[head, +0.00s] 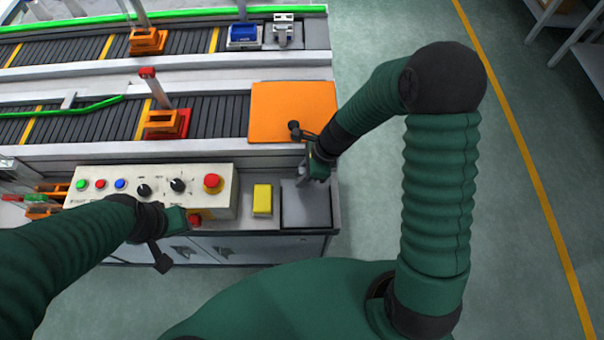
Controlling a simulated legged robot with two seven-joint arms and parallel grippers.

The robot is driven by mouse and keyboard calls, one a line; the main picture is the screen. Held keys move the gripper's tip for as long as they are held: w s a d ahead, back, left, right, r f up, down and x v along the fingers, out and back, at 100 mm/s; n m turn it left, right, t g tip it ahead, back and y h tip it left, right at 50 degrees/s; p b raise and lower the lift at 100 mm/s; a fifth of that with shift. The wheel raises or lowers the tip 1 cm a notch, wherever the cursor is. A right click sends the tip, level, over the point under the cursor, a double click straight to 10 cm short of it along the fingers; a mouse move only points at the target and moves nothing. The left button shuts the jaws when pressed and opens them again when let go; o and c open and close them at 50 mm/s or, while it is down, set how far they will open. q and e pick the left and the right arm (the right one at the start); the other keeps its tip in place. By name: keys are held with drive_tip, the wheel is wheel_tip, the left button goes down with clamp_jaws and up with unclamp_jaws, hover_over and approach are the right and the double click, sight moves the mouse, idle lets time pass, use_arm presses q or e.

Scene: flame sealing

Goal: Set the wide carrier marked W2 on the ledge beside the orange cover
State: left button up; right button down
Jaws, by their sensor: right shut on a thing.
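The orange cover (290,110) lies flat at the right end of the near conveyor. The ledge (258,229) runs along the machine's front, below the cover. My right gripper (311,176) is at the cover's lower right corner, above a grey square plate (305,205) on the ledge. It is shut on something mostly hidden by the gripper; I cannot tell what. No W2 mark is readable, so I cannot identify the wide carrier.
A yellow block (262,199) sits left of the grey plate. The control panel (150,190) with buttons and knobs stands further left. Orange carriers (148,41) with upright tubes, a blue carrier (243,35) and a grey device (283,29) stand on the conveyors.

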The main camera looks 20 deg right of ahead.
drive_tip(key=shift+w+a+f, duration=0.1)
drive_tip(key=shift+f, duration=0.4)
drive_tip(key=c, duration=1.2)
unclamp_jaws()
drive_tip(key=shift+c, duration=0.2)
drive_tip(key=shift+r, duration=0.1)
drive_tip(key=p+v, duration=0.2)
drive_tip(key=v, duration=1.1)
drive_tip(key=s+d+r+n+t+h, duration=0.1)
drive_tip(key=s+n+h, duration=0.3)
drive_tip(key=n, duration=1.7)
drive_tip(key=s+d, duration=0.1)
drive_tip(key=s, duration=0.3)
drive_tip(key=shift+r, duration=0.25)
